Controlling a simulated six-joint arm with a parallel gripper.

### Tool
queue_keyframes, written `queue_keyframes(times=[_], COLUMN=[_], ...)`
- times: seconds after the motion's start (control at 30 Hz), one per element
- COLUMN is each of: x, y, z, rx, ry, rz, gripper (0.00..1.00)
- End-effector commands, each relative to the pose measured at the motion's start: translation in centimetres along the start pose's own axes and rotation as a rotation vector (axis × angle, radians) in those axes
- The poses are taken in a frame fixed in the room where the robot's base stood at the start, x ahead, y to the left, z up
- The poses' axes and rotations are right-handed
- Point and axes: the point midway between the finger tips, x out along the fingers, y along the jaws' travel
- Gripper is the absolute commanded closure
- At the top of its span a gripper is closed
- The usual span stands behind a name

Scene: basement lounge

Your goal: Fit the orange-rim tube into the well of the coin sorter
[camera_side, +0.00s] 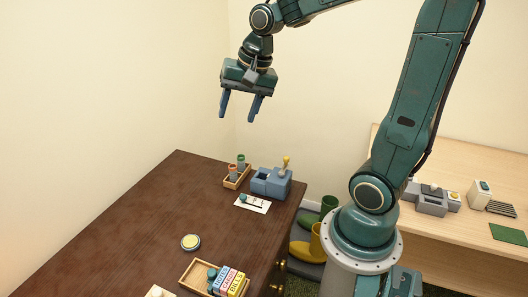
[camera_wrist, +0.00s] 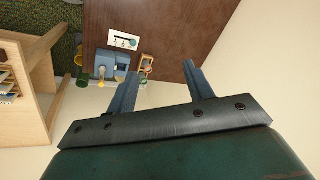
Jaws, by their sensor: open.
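The orange-rim tube (camera_side: 233,168) stands in a small wooden rack (camera_side: 236,182) near the table's far right corner, beside a green-rim tube (camera_side: 241,158). The blue coin sorter (camera_side: 264,184) stands just right of the rack, with a yellow-knobbed lever at its back. The inside of its well is too small to make out. My gripper (camera_side: 238,119) is open and empty, high above the table over the rack. In the wrist view the coin sorter (camera_wrist: 107,61) and rack (camera_wrist: 145,72) lie near the fingers; the tube rims are hard to tell apart there.
A white card (camera_side: 248,208) with a dark tool and a small teal piece lies before the sorter. A round tin (camera_side: 190,242) and a wooden tray (camera_side: 187,273) of coloured boxes are nearer. Boots (camera_side: 317,243) stand beside the table. A light desk (camera_side: 450,170) is right. The table's left side is clear.

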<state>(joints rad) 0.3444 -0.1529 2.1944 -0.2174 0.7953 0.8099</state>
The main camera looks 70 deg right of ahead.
Motion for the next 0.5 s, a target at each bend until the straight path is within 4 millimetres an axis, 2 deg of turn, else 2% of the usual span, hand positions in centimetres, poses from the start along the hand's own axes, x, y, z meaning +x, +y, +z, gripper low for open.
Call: queue_keyframes(times=[0.27, 0.5], x=[4.4, 8.6], y=[0.5, 2.2], z=[-5.6, -10.1], rx=[0.370, 0.695], ry=[-0.062, -0.115], rz=[0.019, 0.035], gripper=[0.48, 0.48])
